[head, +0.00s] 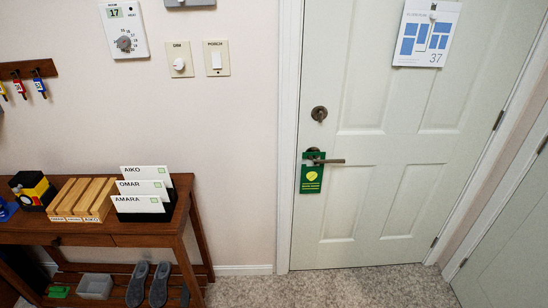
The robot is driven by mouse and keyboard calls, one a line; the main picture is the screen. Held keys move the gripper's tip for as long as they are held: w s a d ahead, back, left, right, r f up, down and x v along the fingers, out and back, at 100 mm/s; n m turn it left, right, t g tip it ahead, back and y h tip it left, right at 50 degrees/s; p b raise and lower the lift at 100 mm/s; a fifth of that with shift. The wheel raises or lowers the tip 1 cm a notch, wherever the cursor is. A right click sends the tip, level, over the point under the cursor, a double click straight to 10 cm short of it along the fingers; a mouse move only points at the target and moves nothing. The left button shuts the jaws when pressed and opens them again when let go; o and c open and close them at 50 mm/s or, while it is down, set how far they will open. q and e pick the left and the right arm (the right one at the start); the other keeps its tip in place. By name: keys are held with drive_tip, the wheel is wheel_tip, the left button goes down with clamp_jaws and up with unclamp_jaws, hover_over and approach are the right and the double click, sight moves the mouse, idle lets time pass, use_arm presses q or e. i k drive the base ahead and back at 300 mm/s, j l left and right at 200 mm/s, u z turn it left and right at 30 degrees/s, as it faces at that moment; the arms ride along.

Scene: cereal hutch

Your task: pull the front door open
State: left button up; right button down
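The front door (375,180) is pale green-white with raised panels and looks shut in its white frame. Its dark lever handle (328,161) is on the left side and points right, roughly level. A green door hanger (311,178) with a yellow emblem hangs from the handle. A round deadbolt (319,113) sits above the handle. Hinges show along the door's right edge. Neither of my grippers is in the head view, so nothing of mine touches the door or handle here.
A wooden console table (120,240) stands at the left with name cards (145,188), a wooden slotted block (84,197) and shoes (150,283) below. Carpet (340,290) before the door is clear. Another door (510,250) is at the right.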

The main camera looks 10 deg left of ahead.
sight(410, 139)
drive_tip(key=i+l+u, duration=0.1)
drive_tip(key=u, duration=0.3)
drive_tip(key=l+u, duration=0.15)
drive_tip(key=u, duration=0.25)
drive_tip(key=i+l+u, duration=0.1)
drive_tip(key=u, duration=0.3)
drive_tip(key=l+u, duration=0.25)
drive_tip(key=u, duration=0.15)
drive_tip(key=l+u, duration=0.3)
drive_tip(key=l, duration=0.15)
drive_tip(key=l+u, duration=0.25)
drive_tip(key=l, duration=0.2)
drive_tip(key=k+l+u, duration=0.1)
drive_tip(key=l+u, duration=0.2)
drive_tip(key=k+l+u, duration=0.25)
drive_tip(key=l, duration=0.3)
drive_tip(key=k+l, duration=0.1)
drive_tip(key=l, duration=0.3)
drive_tip(key=k+l, duration=0.15)
drive_tip(key=l, duration=0.3)
drive_tip(key=k+l+u, duration=0.1)
drive_tip(key=l, duration=0.3)
drive_tip(key=k+l, duration=0.15)
drive_tip(key=l, duration=0.3)
